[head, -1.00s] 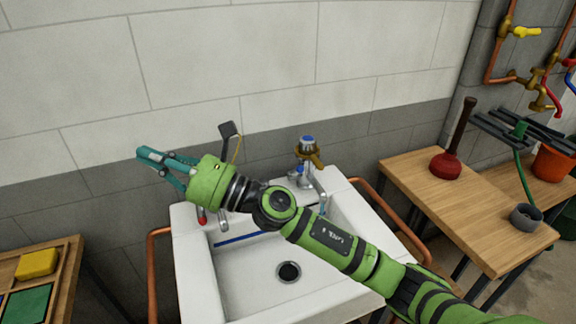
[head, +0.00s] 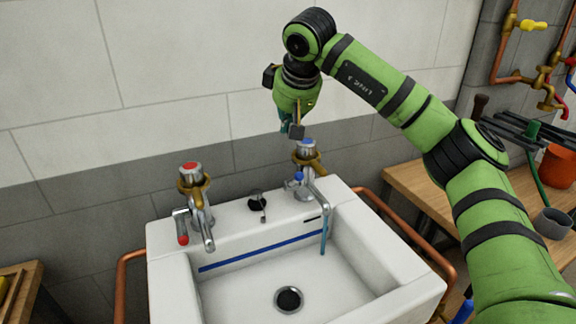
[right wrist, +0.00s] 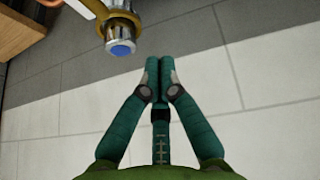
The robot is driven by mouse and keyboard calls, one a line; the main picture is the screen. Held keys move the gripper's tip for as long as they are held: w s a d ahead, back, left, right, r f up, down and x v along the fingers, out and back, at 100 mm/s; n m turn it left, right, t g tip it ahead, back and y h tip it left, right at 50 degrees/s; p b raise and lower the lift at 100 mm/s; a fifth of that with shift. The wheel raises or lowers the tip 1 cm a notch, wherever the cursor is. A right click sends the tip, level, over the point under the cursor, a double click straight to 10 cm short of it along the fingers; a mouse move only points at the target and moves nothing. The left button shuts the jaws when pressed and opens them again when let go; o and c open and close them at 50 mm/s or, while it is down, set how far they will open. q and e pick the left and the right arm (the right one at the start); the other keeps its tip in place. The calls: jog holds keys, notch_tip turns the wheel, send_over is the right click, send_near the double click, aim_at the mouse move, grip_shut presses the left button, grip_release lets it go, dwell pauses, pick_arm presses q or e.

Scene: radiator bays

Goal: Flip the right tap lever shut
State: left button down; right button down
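The right tap (head: 305,165) stands at the back right of the white sink, with a blue-marked cap and a brass collar. Its small blue-tipped lever (head: 299,177) shows at the front of its body. A thin blue stream (head: 323,235) hangs below its spout. My right gripper (head: 285,126) is above and slightly left of this tap, apart from it, and partly hidden by its own wrist. In the right wrist view its teal fingers (right wrist: 158,78) are together with nothing between them. The blue cap (right wrist: 120,47) shows there left of the fingertips; the lever cannot be made out.
The left tap (head: 194,195) has a red cap and a red-tipped lever (head: 182,232) pointing down. A dark fitting (head: 257,203) sits between the taps. The sink (head: 375,285) has copper pipes on both sides. A wooden bench (head: 405,180) stands right; the wall is close behind.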

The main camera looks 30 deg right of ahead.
aim_at(295, 181)
notch_tip(295, 181, down, 11)
jog(key=w+d+p, duration=0.1)
jog(key=w, duration=0.1)
jog(key=shift+f, duration=0.2)
dwell(0.4)
jog(key=shift+d, duration=0.1)
jog(key=shift+s, duration=0.1)
